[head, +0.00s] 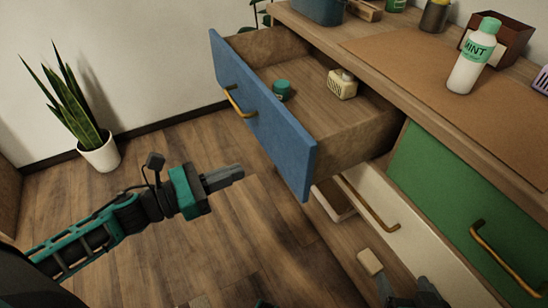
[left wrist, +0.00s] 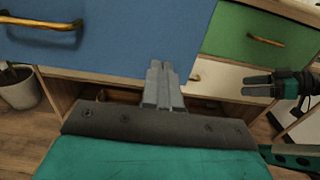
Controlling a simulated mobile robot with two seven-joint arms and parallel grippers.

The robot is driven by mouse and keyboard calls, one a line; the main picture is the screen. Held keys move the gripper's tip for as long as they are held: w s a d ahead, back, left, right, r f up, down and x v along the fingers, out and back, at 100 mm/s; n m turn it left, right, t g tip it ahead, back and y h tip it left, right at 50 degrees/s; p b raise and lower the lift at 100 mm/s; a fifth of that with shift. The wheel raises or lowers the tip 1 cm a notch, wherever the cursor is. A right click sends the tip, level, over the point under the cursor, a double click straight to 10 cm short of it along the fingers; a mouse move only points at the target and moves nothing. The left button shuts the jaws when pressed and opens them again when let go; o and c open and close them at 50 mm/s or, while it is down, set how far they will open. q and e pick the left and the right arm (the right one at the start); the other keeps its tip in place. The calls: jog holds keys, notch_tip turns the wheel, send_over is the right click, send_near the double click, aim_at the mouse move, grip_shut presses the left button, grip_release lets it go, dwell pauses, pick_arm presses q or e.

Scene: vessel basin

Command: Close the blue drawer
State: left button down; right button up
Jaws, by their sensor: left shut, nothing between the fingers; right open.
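The blue drawer (head: 262,112) is pulled well out of the wooden cabinet, with a brass handle (head: 238,103) on its front. A dark green jar (head: 281,91) and a cream slotted block (head: 342,84) sit inside. My left gripper (head: 238,171) is shut and empty, out in front of the blue front and below its handle in the picture. In the left wrist view, the shut fingers (left wrist: 163,72) overlap the lower edge of the blue front (left wrist: 130,45); I cannot tell contact. My right gripper (head: 412,286) is open and empty at the bottom edge, near the white drawer.
A mint bottle (head: 474,62) stands on the cabinet top. A potted plant (head: 97,150) stands by the wall. A small beige block (head: 370,262) shows low down.

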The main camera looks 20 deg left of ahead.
aim_at(286, 153)
pick_arm(q)
jog(key=x, duration=0.9)
jog(key=shift+w+d+b, duration=0.1)
jog(key=shift+w+b, duration=0.1)
jog(key=shift+b, duration=0.1)
pick_arm(e)
jog(key=shift+a+f, duration=0.15)
jog(key=shift+f, duration=0.1)
